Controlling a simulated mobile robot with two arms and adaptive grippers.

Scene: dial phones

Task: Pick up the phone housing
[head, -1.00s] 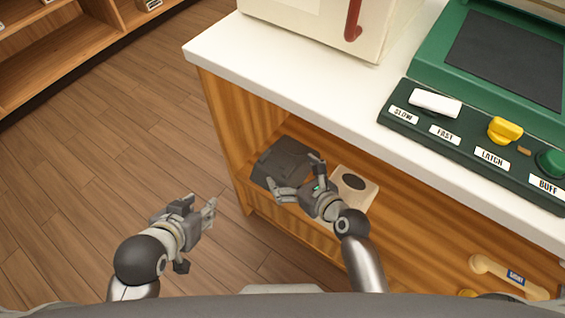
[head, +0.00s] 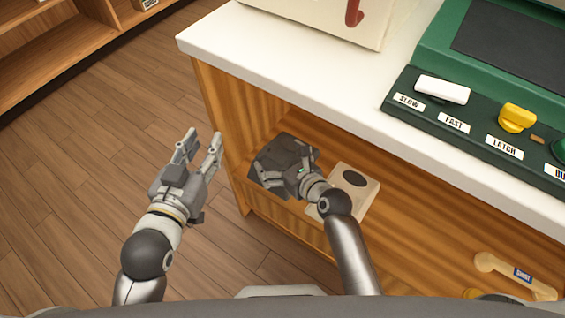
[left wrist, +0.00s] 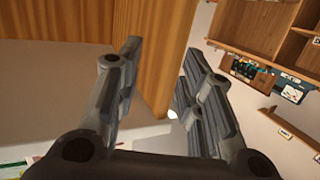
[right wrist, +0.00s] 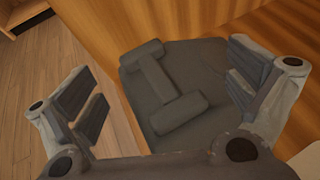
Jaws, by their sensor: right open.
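The phone housing (head: 268,184) is a dark grey block on the wooden shelf under the white counter. In the right wrist view the phone housing (right wrist: 165,75) shows a raised H-shaped cradle on its top and lies between my spread fingers. My right gripper (head: 284,166) is open over it and partly hides it in the head view; contact cannot be told. My left gripper (head: 203,142) is open and empty, held out over the floor left of the cabinet.
A beige block with a dark round recess (head: 354,184) sits right beside the housing, close to my right wrist. A beige handset (head: 515,275) lies further right. The counter edge (head: 300,105) overhangs the shelf. A green machine (head: 480,120) stands on the counter.

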